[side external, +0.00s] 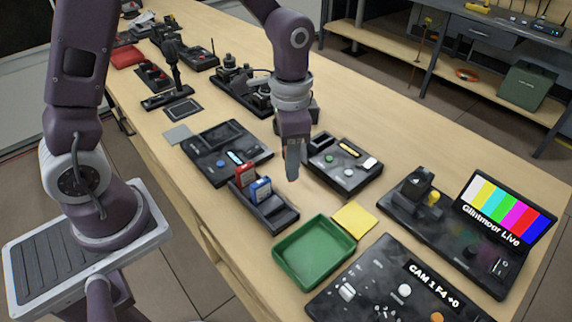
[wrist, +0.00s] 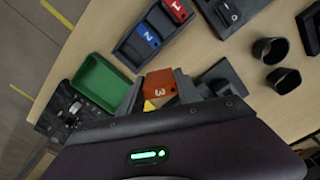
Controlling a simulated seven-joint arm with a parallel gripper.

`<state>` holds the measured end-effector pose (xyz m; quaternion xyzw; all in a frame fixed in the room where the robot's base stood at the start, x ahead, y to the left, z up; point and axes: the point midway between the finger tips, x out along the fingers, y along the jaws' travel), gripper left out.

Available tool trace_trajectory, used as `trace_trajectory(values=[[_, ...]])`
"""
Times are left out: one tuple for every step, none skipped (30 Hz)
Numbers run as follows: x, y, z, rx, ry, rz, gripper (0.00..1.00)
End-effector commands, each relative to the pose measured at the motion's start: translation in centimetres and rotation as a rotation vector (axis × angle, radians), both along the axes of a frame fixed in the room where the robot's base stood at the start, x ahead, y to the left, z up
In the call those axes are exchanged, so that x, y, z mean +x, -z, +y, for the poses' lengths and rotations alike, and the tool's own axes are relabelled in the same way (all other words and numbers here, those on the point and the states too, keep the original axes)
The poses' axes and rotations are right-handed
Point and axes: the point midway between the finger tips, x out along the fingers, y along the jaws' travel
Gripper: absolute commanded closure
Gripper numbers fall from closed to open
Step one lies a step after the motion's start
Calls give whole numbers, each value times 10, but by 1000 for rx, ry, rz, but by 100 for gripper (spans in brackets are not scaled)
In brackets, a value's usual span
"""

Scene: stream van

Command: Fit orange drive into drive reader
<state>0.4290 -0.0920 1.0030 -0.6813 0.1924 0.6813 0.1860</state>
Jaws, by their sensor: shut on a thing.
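My gripper (side external: 292,172) is shut on the orange drive, above the table beside the drive rack in the side view. In the wrist view the orange drive (wrist: 160,84), marked 3, sits between the fingertips (wrist: 160,92). The drive is not distinguishable in the side view. I cannot tell which is the drive reader.
The rack (side external: 275,217) holds a red drive (side external: 245,174) and a blue drive (side external: 261,189). A green tray (side external: 314,253), a yellow pad (side external: 354,219), a control panel (side external: 390,290) and a colour-bar monitor (side external: 505,210) stand nearby. More equipment fills the far table.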

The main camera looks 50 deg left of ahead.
Motion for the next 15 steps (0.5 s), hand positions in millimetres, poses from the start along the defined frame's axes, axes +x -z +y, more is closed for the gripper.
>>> trace_trajectory(values=[[7, 6, 6, 2, -138, 2, 100], [11, 9, 9, 3, -222, 2, 100], [15, 12, 13, 5, -318, 2, 100], [18, 14, 16, 6, -378, 2, 100], [21, 16, 18, 7, -428, 1, 100], [23, 17, 20, 8, -479, 1, 100], [24, 18, 23, 9, -508, 1, 100], [25, 19, 28, 10, -529, 1, 100], [27, 20, 38, 10, -548, 0, 100], [27, 20, 46, 10, -555, 0, 100], [27, 20, 55, 10, -556, 0, 100], [27, 20, 66, 10, -555, 0, 100], [27, 20, 73, 10, -554, 0, 100], [27, 19, 80, 10, -551, 0, 100], [28, 19, 87, 9, -535, -1, 100]])
